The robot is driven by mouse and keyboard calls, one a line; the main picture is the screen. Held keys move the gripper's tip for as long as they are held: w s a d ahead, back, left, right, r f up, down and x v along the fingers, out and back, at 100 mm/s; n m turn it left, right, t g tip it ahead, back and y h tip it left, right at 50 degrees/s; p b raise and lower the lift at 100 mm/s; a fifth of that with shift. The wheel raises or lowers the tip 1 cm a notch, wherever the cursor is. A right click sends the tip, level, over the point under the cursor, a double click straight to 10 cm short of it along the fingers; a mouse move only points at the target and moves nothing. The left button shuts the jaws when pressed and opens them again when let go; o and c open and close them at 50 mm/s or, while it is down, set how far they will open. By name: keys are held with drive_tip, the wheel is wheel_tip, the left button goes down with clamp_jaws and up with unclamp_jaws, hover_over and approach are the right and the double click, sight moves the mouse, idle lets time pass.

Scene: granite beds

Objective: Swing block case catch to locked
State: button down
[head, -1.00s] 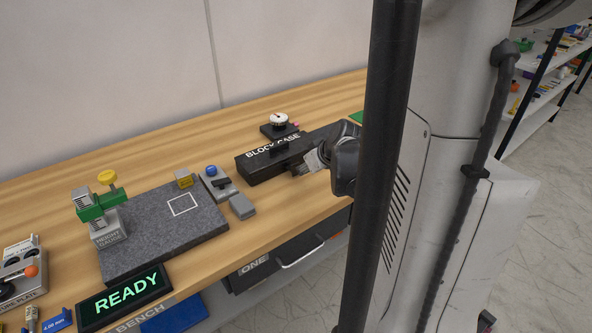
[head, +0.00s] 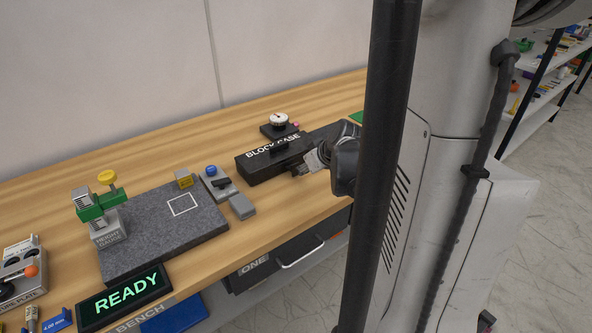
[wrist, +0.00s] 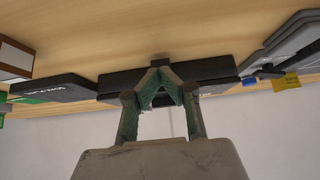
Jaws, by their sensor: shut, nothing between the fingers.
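The black block case (head: 262,167) lies on the wooden bench, with white BLOCK CASE lettering on its top. My gripper (head: 297,171) is low at the case's right front side, close to it. In the wrist view the shut fingertips of my gripper (wrist: 161,72) meet in front of the dark case (wrist: 215,70), with nothing visible between them. A small dark tab (wrist: 160,60) shows just beyond the fingertips and may be the catch; its position cannot be told. I cannot tell whether the fingers touch the case.
Bare bench lies in front of the case.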

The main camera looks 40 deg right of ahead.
sight(292, 168)
drive_tip(key=shift+f, duration=0.15)
drive_tip(key=shift+s+f+b, duration=0.1)
drive_tip(key=shift+f+b, duration=0.3)
drive_tip(key=shift+b, duration=0.2)
drive_tip(key=shift+w+d+f+b, duration=0.15)
drive_tip(key=shift+w+b, duration=0.25)
drive_tip(key=shift+w, duration=0.7)
idle(1.1)
